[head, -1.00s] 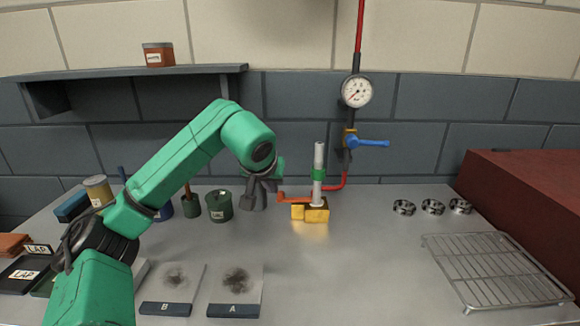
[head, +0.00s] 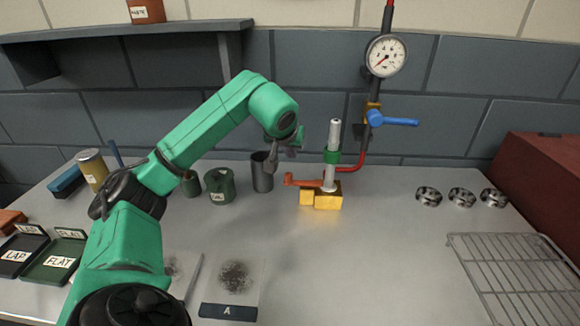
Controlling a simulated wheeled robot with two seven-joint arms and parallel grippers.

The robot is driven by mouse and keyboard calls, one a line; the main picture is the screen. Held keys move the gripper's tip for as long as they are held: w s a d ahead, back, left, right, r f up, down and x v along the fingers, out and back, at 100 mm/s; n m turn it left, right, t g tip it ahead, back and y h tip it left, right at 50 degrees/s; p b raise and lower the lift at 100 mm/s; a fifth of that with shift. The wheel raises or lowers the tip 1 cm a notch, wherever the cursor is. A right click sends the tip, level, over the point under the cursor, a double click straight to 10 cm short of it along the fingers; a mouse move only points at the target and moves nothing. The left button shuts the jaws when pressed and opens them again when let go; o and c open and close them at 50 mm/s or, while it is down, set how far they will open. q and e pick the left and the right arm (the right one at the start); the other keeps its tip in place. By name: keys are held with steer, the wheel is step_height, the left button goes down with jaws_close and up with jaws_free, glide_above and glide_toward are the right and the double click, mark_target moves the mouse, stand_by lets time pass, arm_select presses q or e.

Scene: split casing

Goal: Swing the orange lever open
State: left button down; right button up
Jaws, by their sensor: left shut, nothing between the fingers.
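The orange lever (head: 305,183) sticks out to the left from the foot of an upright grey tube with a green collar (head: 332,157). The tube stands on a yellow block (head: 326,201). The lever's left end turns up slightly. My left gripper (head: 271,167) is shut and empty, pointing down, above and to the left of the lever's free end. It looks apart from the lever, though the depth gap is hard to judge. It partly hides a dark grey cup (head: 262,180) behind it. My right gripper is not in view.
A blue valve handle (head: 398,122) and gauge (head: 386,56) sit on the wall pipe behind. A green pot (head: 220,186) stands left of the cup. Metal rings (head: 461,197) and a wire rack (head: 508,270) lie right. The table's front middle is clear.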

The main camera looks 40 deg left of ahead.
arm_select(q)
steer(key=f, duration=0.4)
steer(key=shift+s+d, duration=0.1)
steer(key=shift+s, duration=0.25)
steer(key=shift+s+d, duration=0.15)
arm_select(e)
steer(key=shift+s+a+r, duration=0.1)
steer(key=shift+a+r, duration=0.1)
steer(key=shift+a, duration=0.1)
arm_select(q)
steer(key=shift+w, duration=0.2)
